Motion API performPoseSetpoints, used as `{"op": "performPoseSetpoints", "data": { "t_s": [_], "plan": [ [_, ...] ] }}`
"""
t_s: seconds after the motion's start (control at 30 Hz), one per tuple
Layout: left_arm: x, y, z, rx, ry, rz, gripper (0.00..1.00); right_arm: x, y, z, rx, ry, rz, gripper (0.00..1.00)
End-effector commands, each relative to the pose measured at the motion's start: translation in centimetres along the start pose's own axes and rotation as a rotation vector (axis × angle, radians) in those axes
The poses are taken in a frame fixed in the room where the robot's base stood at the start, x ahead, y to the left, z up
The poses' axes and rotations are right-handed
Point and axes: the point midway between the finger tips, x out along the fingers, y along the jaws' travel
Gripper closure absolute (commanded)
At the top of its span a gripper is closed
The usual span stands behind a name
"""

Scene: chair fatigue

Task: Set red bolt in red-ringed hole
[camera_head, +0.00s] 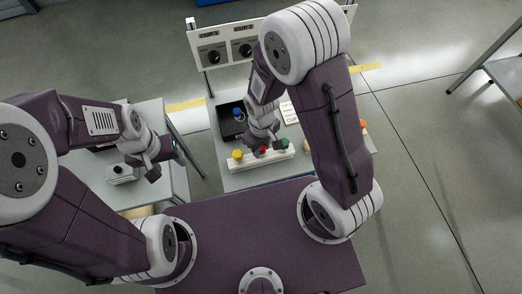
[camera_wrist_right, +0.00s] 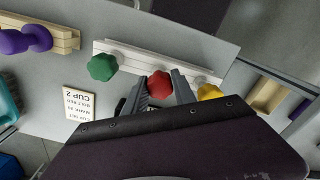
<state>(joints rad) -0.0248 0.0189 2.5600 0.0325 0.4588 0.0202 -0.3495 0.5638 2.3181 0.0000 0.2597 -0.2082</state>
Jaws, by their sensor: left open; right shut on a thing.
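The red bolt (camera_wrist_right: 160,84) has a lobed red knob and sits between the two fingers of my right gripper (camera_wrist_right: 160,88), in line with the pale rack (camera_wrist_right: 128,50). In the head view the red knob (camera_head: 263,150) shows at the rack, partly hidden by my right gripper (camera_head: 261,148). I cannot tell whether its shank is still in the rack. A green knob (camera_wrist_right: 102,67) and a yellow knob (camera_wrist_right: 209,92) stand on either side. I cannot make out a red-ringed hole. My left gripper (camera_head: 165,160) is open and empty, off to the left.
A black fixture (camera_head: 229,125) with a blue knob (camera_head: 238,113) stands behind the rack. A printed card (camera_wrist_right: 79,103) lies on the table. Purple knobs (camera_wrist_right: 26,40) sit on a wooden rack nearby. A panel with dials (camera_head: 228,50) stands at the back.

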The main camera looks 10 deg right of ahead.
Motion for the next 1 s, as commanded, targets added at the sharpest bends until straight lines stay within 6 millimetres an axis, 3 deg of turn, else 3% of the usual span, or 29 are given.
{"op": "performPoseSetpoints", "data": {
  "t_s": [1.0],
  "plan": [
    [-4.5,0.1,-0.5,0.000,0.000,0.000,0.47,-4.6,0.0,0.0,0.000,0.000,0.000,1.00]
  ]
}}
